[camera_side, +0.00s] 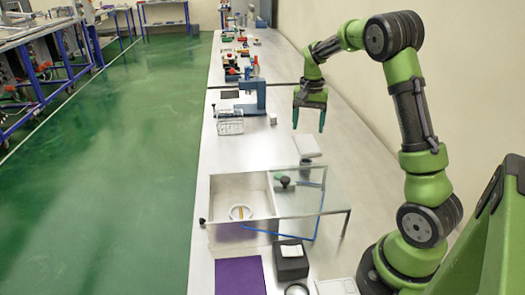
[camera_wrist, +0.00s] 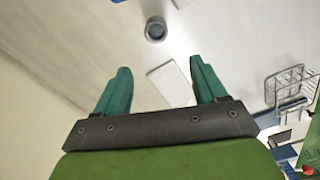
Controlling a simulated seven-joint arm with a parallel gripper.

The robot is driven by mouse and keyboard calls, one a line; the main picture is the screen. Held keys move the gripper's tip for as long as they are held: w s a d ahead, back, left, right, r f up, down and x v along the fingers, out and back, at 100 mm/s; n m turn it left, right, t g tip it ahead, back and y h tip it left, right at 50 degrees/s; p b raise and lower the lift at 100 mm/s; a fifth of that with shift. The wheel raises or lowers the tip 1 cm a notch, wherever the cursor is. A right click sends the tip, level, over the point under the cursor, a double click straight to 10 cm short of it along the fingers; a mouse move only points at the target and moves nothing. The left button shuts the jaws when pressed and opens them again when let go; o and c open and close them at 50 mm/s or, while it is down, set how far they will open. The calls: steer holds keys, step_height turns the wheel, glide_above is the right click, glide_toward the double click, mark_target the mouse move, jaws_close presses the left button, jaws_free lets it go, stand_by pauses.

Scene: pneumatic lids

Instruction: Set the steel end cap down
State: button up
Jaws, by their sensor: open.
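My gripper (camera_side: 310,120) is open and empty, pointing down above the bench at the wall side. Its two green fingers (camera_wrist: 160,85) are spread apart in the wrist view. A round steel piece (camera_wrist: 155,28) with a dark centre, which looks like the end cap, stands on the bench at the top of the wrist view. It is beyond the fingertips and apart from them. In the side view I cannot tell it surely; a small grey shape (camera_side: 305,162) lies just in front of the pale flat plate (camera_side: 307,146).
A box with clear panels (camera_side: 275,205), a dark knob (camera_side: 285,182) and a white ring (camera_side: 240,212) stands in front. A wire rack (camera_side: 230,122) and blue press (camera_side: 252,97) are left of my gripper. A purple mat (camera_side: 240,276) and black box (camera_side: 291,262) lie nearest.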

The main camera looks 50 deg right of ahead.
glide_above(306, 161)
steer(key=f, duration=0.8)
steer(key=shift+w+a+f, duration=0.15)
steer(key=shift+a+f, duration=0.05)
steer(key=shift+f, duration=0.15)
steer(key=shift+s+a+f, duration=0.1)
steer(key=shift+s+f, duration=0.05)
steer(key=shift+f, duration=0.75)
steer(key=shift+s+a+f, duration=0.1)
steer(key=shift+a+f, duration=0.05)
steer(key=shift+f, duration=0.7)
steer(key=shift+s+a+f, duration=0.1)
steer(key=shift+s+f, duration=0.05)
steer(key=shift+f, duration=0.75)
steer(key=c, duration=1.3)
steer(key=shift+r, duration=0.1)
jaws_close()
steer(key=shift+r, duration=0.1)
